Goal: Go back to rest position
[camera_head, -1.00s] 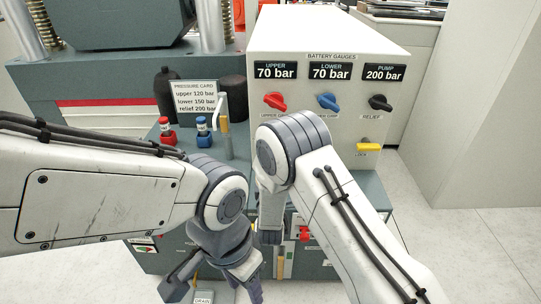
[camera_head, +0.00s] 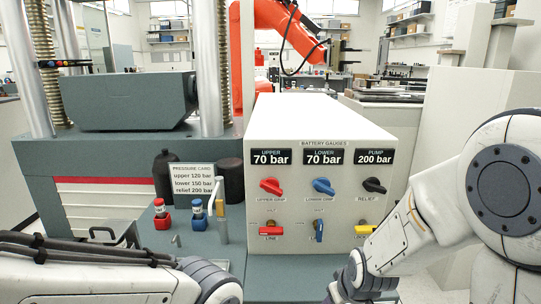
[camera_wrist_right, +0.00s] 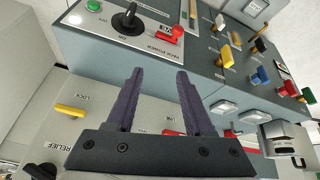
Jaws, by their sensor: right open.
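My right arm comes in from the right in the head view, with its wrist low in front of the right side of the gauge cabinet (camera_head: 345,205). In the right wrist view my right gripper (camera_wrist_right: 160,74) is open, with two dark fingers apart and nothing between them. My left arm (camera_head: 90,280) lies along the bottom left of the head view. Its gripper is below the frame edge.
The cabinet bears a red knob (camera_head: 271,186), a blue knob (camera_head: 324,186), a black knob (camera_head: 374,185) and a yellow lock lever (camera_head: 365,229). Red (camera_head: 161,215) and blue (camera_head: 198,215) fittings stand left. The wrist view shows a panel with a black selector (camera_wrist_right: 127,19).

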